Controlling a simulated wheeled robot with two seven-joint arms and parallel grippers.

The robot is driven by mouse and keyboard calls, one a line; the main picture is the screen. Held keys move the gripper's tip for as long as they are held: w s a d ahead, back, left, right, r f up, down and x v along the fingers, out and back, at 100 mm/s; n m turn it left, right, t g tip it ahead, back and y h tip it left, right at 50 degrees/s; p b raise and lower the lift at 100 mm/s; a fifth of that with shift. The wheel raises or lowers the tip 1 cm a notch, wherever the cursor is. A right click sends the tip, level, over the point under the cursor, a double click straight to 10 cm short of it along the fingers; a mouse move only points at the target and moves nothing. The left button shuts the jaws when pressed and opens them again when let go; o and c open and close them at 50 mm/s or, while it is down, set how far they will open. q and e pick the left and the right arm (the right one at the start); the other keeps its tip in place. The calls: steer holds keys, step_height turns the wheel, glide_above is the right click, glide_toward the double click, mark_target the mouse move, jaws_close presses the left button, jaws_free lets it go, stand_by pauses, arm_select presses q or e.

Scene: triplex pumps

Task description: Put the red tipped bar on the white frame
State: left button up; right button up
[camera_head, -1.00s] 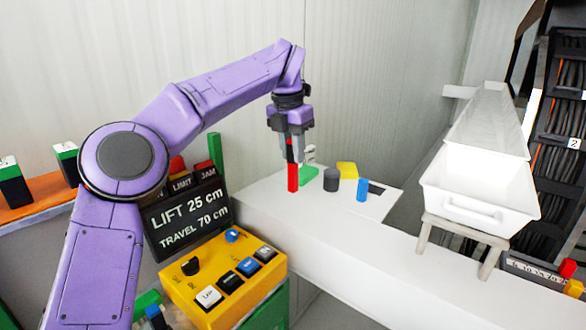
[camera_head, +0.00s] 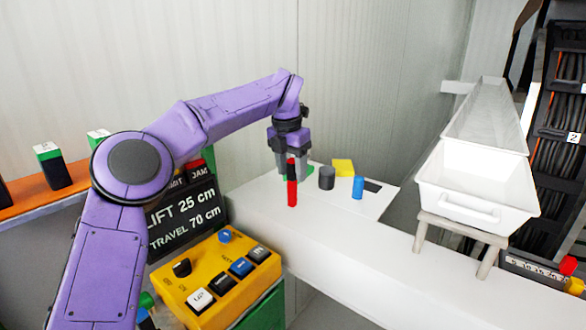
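The red tipped bar (camera_head: 292,193) is upright, with red ends and a black middle. My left gripper (camera_head: 292,172) points down over the white bench, its fingers around the upper part of the bar. It appears shut on it. The bar's lower end is over the bench top; I cannot tell whether it touches. No thing is clearly identifiable as the white frame; a pale stand (camera_head: 465,226) holds a white trough (camera_head: 478,190) at the right. My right gripper is not in view.
On the white bench (camera_head: 335,240) stand a dark grey cylinder (camera_head: 327,178), a blue cylinder (camera_head: 358,188) and a yellow block (camera_head: 343,166), right of the bar. A yellow button box (camera_head: 220,275) stands front left.

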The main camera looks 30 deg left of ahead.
arm_select(q)
steer(key=shift+r, duration=0.3)
step_height(320, 180, up, 11)
steer(key=s+p, duration=0.1)
steer(key=p, duration=0.2)
steer(key=shift+s+r+p, duration=0.2)
steer(key=shift+p, duration=0.2)
steer(key=shift+a, duration=0.1)
